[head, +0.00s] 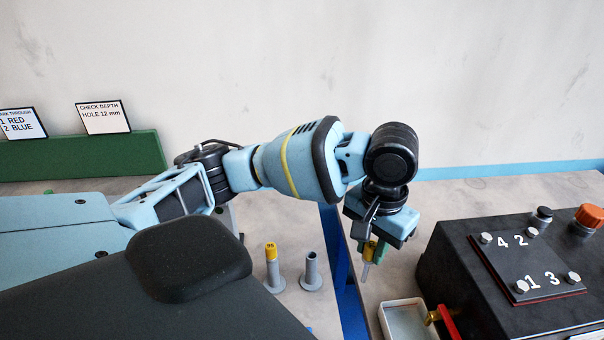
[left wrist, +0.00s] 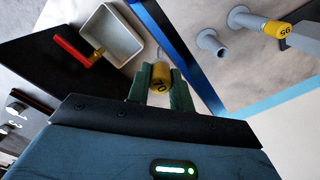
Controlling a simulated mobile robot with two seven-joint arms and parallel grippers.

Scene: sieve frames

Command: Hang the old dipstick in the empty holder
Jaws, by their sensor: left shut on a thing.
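My left gripper (head: 371,252) is shut on a dipstick with a yellow head (left wrist: 161,75). Its green fingers sit on both sides of the head, which carries a dark number that looks like 10. The dipstick's thin grey lower part (head: 365,270) hangs down in the head view, above the gap side of the right bench. An empty grey holder (head: 311,273) stands upright on the left bench, left of the gripper; it also shows in the left wrist view (left wrist: 212,43). Beside it, another holder (head: 273,281) has a yellow-headed dipstick (head: 271,251) in it. My right gripper is out of view.
A white tray (head: 388,318) lies below right of the gripper, with a red-handled, yellow-ended thing (head: 444,322) at its edge. A black box (head: 450,270) with a numbered panel and knobs stands right. A blue strip (head: 345,285) runs between the benches.

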